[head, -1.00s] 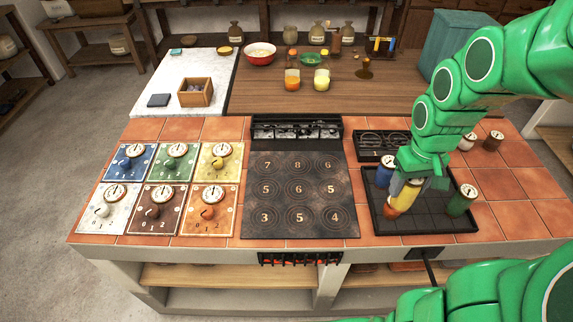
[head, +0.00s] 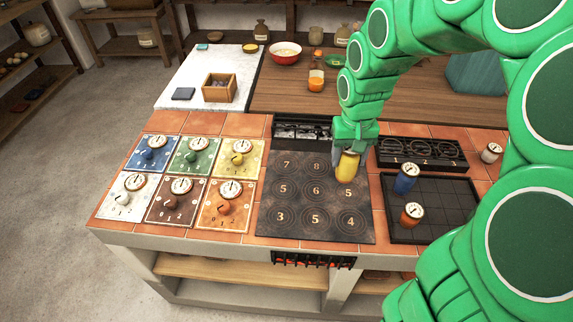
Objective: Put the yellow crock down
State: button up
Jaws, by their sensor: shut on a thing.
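The yellow crock (head: 347,169) is held upright in my gripper (head: 349,152). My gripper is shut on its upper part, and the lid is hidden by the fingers. The crock is over the right side of the dark hob plate (head: 275,232), which has numbered rings. I cannot tell whether its base touches the plate. The ring marks behind and under it are partly hidden; 7, 8, 5, 6, 3, 5 and 4 can be read.
A blue crock (head: 406,180) and an orange crock (head: 411,217) stand on the black gridded tray (head: 440,187) to the right. A rack (head: 422,153) numbered on its front lies behind the tray. Coloured dial panels (head: 165,205) fill the left. The rest of the plate is empty.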

jog(key=w+a, duration=0.2)
jog(key=a, duration=0.9)
jog(key=shift+w+a+f, duration=0.9)
jog(key=shift+w+f, duration=1.25)
jog(key=shift+f, duration=0.05)
jog(key=shift+w+a+f, duration=0.85)
jog(key=shift+w+f, duration=1.25)
jog(key=shift+f, duration=0.05)
jog(key=shift+w+a+f, duration=0.9)
jog(key=shift+w+f, duration=1.25)
jog(key=shift+f, duration=0.05)
jog(key=shift+f, duration=0.1)
jog(key=o, duration=1.3)
jog(key=shift+o, duration=0.2)
